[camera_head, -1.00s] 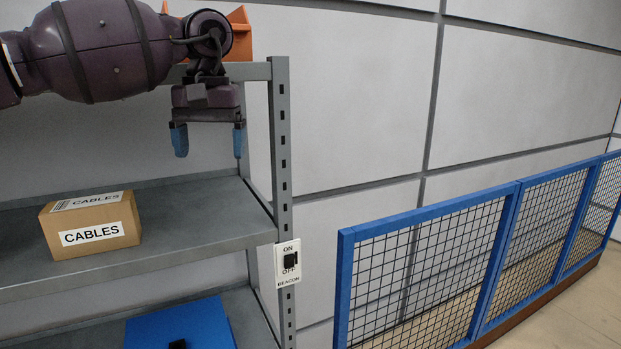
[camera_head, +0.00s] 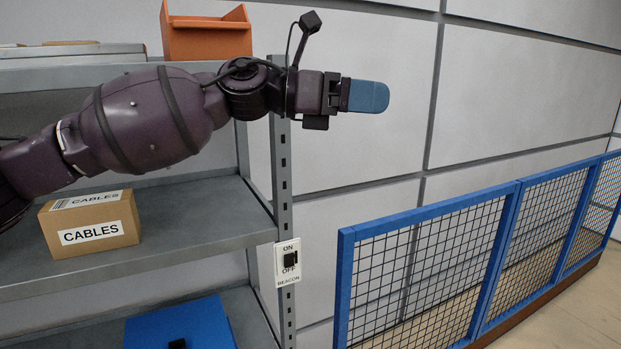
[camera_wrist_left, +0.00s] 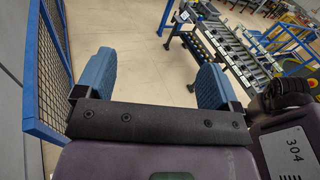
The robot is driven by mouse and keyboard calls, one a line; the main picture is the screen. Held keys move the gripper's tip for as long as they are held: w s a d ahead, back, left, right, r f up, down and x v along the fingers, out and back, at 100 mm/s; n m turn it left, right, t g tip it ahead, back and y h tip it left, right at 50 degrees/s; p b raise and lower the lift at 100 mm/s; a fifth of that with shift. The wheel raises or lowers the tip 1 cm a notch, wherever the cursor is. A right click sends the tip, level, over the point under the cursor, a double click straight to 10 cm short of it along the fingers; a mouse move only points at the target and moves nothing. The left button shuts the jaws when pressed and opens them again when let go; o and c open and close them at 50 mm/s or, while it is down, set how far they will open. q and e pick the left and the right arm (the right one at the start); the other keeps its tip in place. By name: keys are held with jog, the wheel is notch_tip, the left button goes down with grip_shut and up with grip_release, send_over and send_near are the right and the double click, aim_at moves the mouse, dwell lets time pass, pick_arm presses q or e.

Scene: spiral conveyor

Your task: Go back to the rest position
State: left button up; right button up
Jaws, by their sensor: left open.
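My left gripper (camera_head: 368,96) extends from the left across the front of the shelf in the head view. It points right, past the shelf post, with one blue finger hiding the other. In the left wrist view my left gripper (camera_wrist_left: 155,80) shows both blue fingers wide apart with nothing between them. The floor and a conveyor lie beyond the fingers. My right gripper is in neither view.
A grey shelf (camera_head: 240,205) holds a CABLES box (camera_head: 92,225), an orange bin (camera_head: 207,38) and a blue item (camera_head: 180,325). A BEACON switch (camera_head: 289,262) is on its post. Blue mesh fencing (camera_head: 430,270) stands right. A conveyor (camera_wrist_left: 235,55) shows in the wrist view.

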pick_arm(q)
jog(key=w+a+f+m+t+y, duration=0.25)
jog(key=a+f+m+t, duration=0.35)
jog(key=f+m, duration=0.4)
jog(key=w+a+f+m+t+y, duration=0.1)
jog(key=a+f+m+t+y, duration=0.2)
jog(key=a+f+m+t, duration=0.55)
jog(key=w+a+f+m+t+y, duration=0.2)
jog(key=a+f+m+t, duration=0.2)
jog(key=f+m, duration=0.85)
jog(key=s+a+f+n+g+y, duration=0.1)
jog(key=s+a+f+n+y, duration=0.1)
jog(key=s+a+f, duration=0.3)
jog(key=s+a+f+n+g+y+b, duration=0.1)
jog(key=s+a+f+n+y, duration=0.15)
jog(key=f, duration=0.45)
jog(key=s+a+f+n+g+y, duration=0.1)
jog(key=s+a+f+n+y, duration=0.15)
jog(key=f, duration=0.35)
jog(key=s+a+f+n+g+y, duration=0.1)
jog(key=s+a+f+g, duration=0.1)
jog(key=s+f, duration=0.6)
jog(key=s+a+f+n+g+y, duration=0.1)
jog(key=s+a+f+n+g, duration=0.1)
jog(key=s+a+f, duration=0.2)
jog(key=s+f, duration=0.3)
jog(key=s, duration=0.4)
jog(key=shift+s+a+f+n+y, duration=0.25)
jog(key=shift+s+f+n+y, duration=0.05)
jog(key=shift+s+f+y, duration=0.1)
